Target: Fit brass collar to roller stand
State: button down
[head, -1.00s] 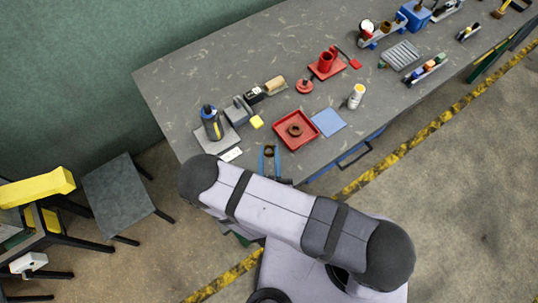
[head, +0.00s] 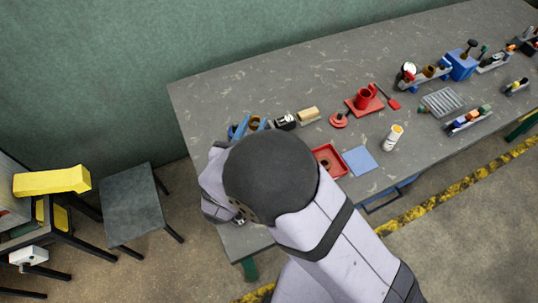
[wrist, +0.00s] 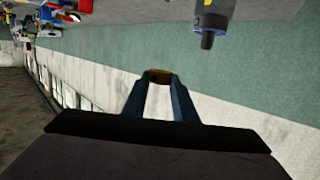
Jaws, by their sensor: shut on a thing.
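My gripper (head: 246,126) is shut on the brass collar (head: 257,122), raised near the table's left end in the head view. In the wrist view my gripper (wrist: 159,84) has both blue fingers on the collar (wrist: 159,75), which shows as a small brown-gold band at their tips. I cannot tell for sure which item is the roller stand. A red base with an upright red cylinder (head: 364,98) stands to the right of the gripper, clear of it. My arm hides part of the left table end.
A red tray (head: 340,168) is partly behind my arm, beside a blue mat (head: 360,161). A white bottle (head: 393,138) and a wooden roller-like piece (head: 308,114) stand nearby. A dark bottle (wrist: 211,20) shows in the wrist view. The table's back strip is clear.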

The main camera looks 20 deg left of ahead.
notch_tip(320, 180, up, 6)
send_over(235, 125)
jog(key=s+d, duration=0.1)
jog(key=d, duration=0.2)
jog(key=shift+n+y, duration=0.5)
jog(key=shift+y, duration=0.2)
jog(key=a+f, duration=0.1)
jog(key=f, duration=0.1)
jog(key=a+f, duration=0.1)
jog(key=f, duration=0.1)
jog(key=shift+s+a+f, duration=0.1)
jog(key=shift+s+a, duration=0.2)
jog(key=shift+f, duration=0.1)
jog(key=shift+f+b, duration=2.15)
jog(key=shift+f, duration=0.2)
jog(key=shift+f+b, duration=0.95)
jog(key=shift+f, duration=0.4)
jog(key=c, duration=1.4)
grip_release()
jog(key=shift+o, duration=0.2)
